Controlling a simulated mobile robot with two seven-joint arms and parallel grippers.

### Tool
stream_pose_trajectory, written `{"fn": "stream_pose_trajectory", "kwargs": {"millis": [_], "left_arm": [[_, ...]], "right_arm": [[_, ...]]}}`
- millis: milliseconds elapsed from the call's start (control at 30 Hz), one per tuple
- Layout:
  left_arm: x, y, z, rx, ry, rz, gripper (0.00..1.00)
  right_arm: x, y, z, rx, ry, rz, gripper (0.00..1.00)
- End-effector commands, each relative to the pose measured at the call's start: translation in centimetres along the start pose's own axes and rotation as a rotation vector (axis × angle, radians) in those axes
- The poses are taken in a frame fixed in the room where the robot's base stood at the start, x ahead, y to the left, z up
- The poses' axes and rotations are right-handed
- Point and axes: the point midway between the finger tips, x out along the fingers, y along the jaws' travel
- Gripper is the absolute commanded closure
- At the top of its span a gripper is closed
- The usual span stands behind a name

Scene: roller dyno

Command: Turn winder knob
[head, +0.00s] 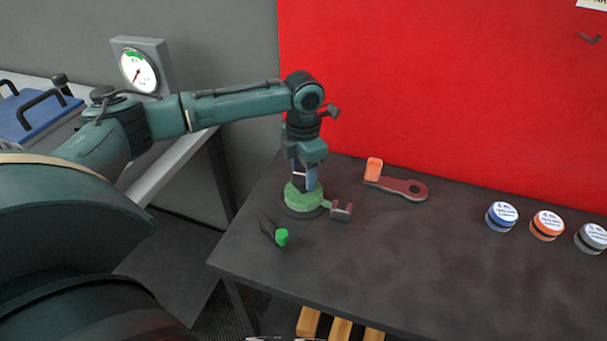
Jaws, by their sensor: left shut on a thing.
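The winder is a round green device (297,201) on a dark base, standing on the dark table. A reddish-brown block (341,211) sticks out at its right side. My left gripper (304,188) points straight down over the green device and is shut on its upper part, which I take to be the winder knob. The fingers hide most of that part. My right gripper is not in view.
A small green-tipped item (281,237) lies in front. Blue (502,216), orange (547,225) and grey (592,238) tins stand at the right. A gauge (138,71) and a blue-lidded box (38,110) are at the left. The front middle of the table (400,270) is clear.

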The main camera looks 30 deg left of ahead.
Motion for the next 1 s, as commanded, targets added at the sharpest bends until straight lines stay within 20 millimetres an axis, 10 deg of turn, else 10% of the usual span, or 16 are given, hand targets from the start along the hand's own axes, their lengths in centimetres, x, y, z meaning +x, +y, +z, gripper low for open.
{"fn": "stream_pose_trajectory", "kwargs": {"millis": [300,333,567,1000], "left_arm": [[-0.2,0.1,0.0,-0.001,-0.002,0.001,0.75],[-0.2,0.1,0.0,-0.001,-0.002,0.001,0.5],[-0.1,0.1,0.0,-0.001,-0.001,0.001,0.31],[-2.0,0.1,0.1,-0.001,-0.004,0.001,0.3]], "right_arm": [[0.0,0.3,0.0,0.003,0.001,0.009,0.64],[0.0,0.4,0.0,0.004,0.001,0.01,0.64],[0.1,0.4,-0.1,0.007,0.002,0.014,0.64],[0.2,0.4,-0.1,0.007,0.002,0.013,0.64]]}}
